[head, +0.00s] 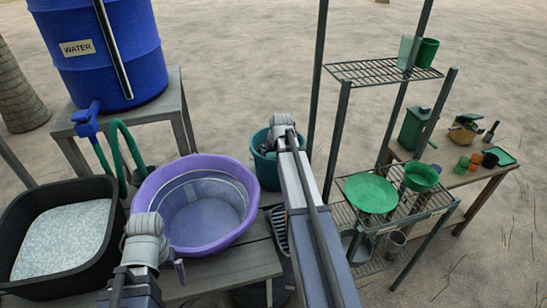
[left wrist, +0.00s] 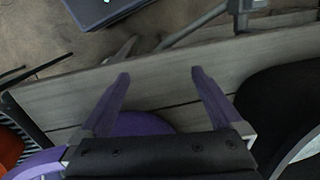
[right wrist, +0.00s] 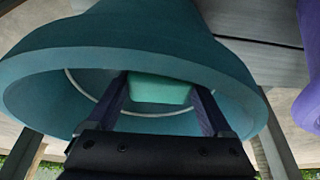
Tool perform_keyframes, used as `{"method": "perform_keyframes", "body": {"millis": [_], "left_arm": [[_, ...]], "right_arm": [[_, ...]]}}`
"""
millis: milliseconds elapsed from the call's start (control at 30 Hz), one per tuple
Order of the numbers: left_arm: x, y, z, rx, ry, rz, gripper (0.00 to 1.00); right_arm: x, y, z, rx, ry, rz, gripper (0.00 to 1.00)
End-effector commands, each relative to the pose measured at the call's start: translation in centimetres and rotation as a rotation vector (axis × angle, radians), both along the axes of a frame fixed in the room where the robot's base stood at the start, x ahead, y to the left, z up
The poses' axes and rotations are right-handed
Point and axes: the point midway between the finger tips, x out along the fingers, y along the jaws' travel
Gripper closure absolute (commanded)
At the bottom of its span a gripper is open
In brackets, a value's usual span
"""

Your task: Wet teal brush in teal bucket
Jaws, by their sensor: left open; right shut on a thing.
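The teal bucket (head: 264,170) stands behind the wooden bench, right of the purple basin, partly hidden by my right arm. It fills much of the right wrist view (right wrist: 150,35), seen into its mouth. My right gripper (right wrist: 160,88) reaches into that mouth and is shut on a teal block-shaped thing, likely the teal brush (right wrist: 160,90). Its bristles and the water level are hidden. My left gripper (left wrist: 158,76) is open and empty over the bench, at the near edge of the purple basin in the head view.
The purple basin (head: 243,222) and a black tub (head: 113,235) of pale grains stand on the bench (head: 235,265). A blue water barrel (head: 105,60) stands behind. A wire shelf (head: 375,72) with green dishes and a side table (head: 460,180) are at right.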

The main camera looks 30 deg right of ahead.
Motion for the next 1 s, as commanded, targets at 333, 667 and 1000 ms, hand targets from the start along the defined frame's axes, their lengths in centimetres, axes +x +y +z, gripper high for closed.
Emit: {"method": "perform_keyframes", "body": {"millis": [333, 667, 1000], "left_arm": [[0.0, 0.0, 1.5, 0.000, 0.000, 0.000, 0.00], [0.0, 0.0, 5.4, 0.000, 0.000, 0.000, 0.00], [0.0, 0.0, 9.3, 0.000, 0.000, 0.000, 0.00]], "right_arm": [[0.0, 0.0, 1.5, 0.000, 0.000, 0.000, 0.60], [0.0, 0.0, 5.4, 0.000, 0.000, 0.000, 0.60], [0.0, 0.0, 9.3, 0.000, 0.000, 0.000, 0.60]]}}
